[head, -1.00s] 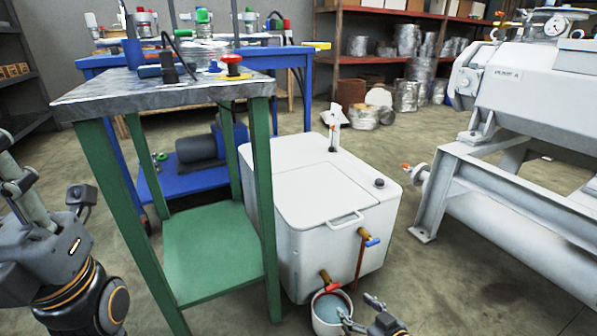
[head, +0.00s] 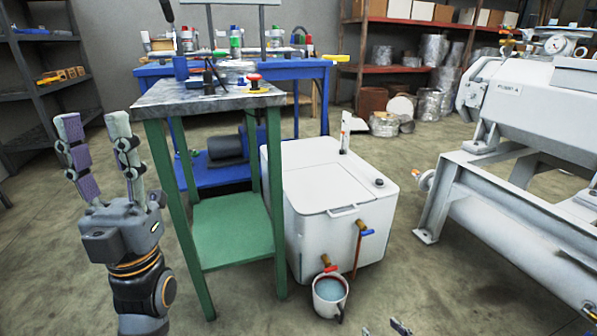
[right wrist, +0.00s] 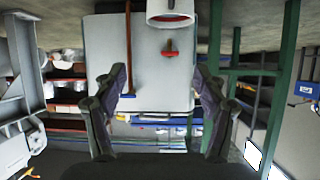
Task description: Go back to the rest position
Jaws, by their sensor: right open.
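My left gripper (head: 93,125) is raised at the left of the head view, its two fingers pointing up and spread apart with nothing between them. My right gripper (head: 388,329) shows only as fingertips at the bottom edge of the head view. In the right wrist view its fingers (right wrist: 161,78) are wide apart and empty.
A green-legged table (head: 220,101) with a red button stands between my left gripper and the tank. A grey machine frame (head: 500,205) stands at the right. A blue workbench (head: 320,70) and shelves are behind. The floor between tank and machine is clear.

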